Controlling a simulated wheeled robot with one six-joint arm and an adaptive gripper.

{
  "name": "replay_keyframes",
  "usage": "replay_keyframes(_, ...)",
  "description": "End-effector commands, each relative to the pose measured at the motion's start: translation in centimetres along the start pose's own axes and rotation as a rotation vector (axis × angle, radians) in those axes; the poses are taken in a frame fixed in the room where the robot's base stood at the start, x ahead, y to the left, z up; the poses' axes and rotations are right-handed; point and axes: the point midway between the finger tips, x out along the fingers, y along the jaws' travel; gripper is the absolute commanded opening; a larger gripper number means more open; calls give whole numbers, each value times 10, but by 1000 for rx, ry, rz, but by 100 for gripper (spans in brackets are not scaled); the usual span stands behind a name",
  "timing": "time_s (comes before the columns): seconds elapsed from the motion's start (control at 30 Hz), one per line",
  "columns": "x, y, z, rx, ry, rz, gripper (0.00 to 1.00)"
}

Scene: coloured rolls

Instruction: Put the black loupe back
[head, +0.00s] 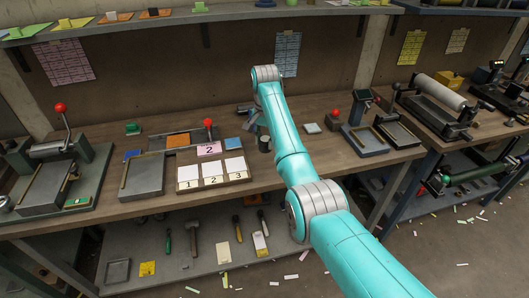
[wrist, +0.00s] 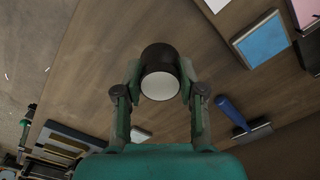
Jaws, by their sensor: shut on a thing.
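The black loupe (wrist: 160,56) is a short dark cylinder with a pale round face toward the wrist camera. My gripper (wrist: 160,78) is shut on it, one green finger on each side. In the head view the loupe (head: 264,144) shows as a small dark cylinder just below my gripper (head: 257,130), over the middle of the wooden bench (head: 290,160). My arm covers the bench to its right. I cannot tell whether the loupe touches the bench.
A tray with white cards numbered 1 to 3 (head: 238,177) lies left of the loupe. A pink card (head: 209,150) and a blue pad (head: 233,143) are behind it. A blue-handled tool (wrist: 231,111) lies near my gripper. A pale block (head: 312,128) lies right of my arm.

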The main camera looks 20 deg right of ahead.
Motion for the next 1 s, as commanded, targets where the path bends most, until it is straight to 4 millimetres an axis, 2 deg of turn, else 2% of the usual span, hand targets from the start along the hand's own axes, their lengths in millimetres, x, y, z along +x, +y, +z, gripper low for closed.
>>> replay_keyframes(0.17, 15, 0, 0, 0, -1, 1, 0)
replay_keyframes(0.43, 52, 0, 0, 0, 0, 0, 0)
replay_keyframes(0.83, 57, 0, 0, 0, 1, -1, 0)
replay_keyframes(0.87, 57, 0, 0, 0, 1, -1, 47)
replay_keyframes(0.93, 56, 0, 0, 0, 1, -1, 64)
replay_keyframes(1.0, 56, 0, 0, 0, 1, -1, 64)
